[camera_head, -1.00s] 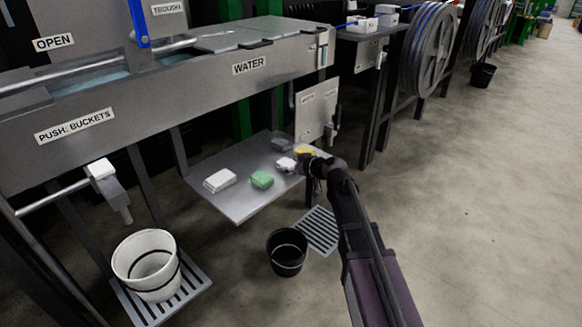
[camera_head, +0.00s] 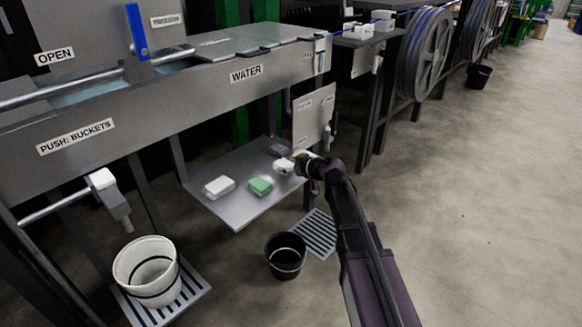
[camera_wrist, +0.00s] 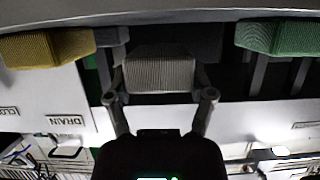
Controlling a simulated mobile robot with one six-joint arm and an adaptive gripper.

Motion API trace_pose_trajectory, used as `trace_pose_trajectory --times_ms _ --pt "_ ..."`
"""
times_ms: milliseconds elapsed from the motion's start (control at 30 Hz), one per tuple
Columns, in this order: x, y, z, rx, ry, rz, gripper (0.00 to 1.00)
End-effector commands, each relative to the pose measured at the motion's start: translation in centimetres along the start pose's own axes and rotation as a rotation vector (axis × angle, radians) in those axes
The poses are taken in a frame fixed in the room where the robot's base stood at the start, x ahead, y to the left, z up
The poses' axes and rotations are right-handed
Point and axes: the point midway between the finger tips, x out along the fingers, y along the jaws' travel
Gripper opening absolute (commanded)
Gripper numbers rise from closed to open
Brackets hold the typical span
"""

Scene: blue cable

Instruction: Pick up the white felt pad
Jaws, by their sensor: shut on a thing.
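The white felt pad (camera_wrist: 160,73) is a pale, ribbed block between the two fingers of my gripper (camera_wrist: 160,92) in the wrist view. The fingers are shut on its sides. In the head view the pale pad (camera_head: 284,167) is at the tip of my gripper (camera_head: 296,162), over the metal shelf (camera_head: 233,212). I cannot tell whether it is clear of the shelf. My gripper partly hides it and the yellow block behind.
A green block (camera_head: 260,186) and another white block (camera_head: 219,187) lie left of my gripper. A grey block (camera_head: 279,150) lies behind. A yellow block (camera_wrist: 45,47) is close beside the pad. A black bucket (camera_head: 286,256) and a white bucket (camera_head: 147,270) stand below.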

Motion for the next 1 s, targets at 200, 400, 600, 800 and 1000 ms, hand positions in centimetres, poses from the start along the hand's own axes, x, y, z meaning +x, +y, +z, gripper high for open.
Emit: trace_pose_trajectory --times_ms 200,400,600,800,1000 --pt "-2.3 -1.5 -0.6 0.001 -0.001 0.000 0.45" --pt "-5.9 -4.4 0.4 0.001 0.000 0.001 0.45" --pt "-9.5 -7.3 1.4 0.001 0.000 0.001 0.45" --pt "-11.3 -8.7 2.0 0.000 0.000 0.000 0.45" --pt "-12.3 -9.5 2.3 0.000 0.000 0.000 0.45"
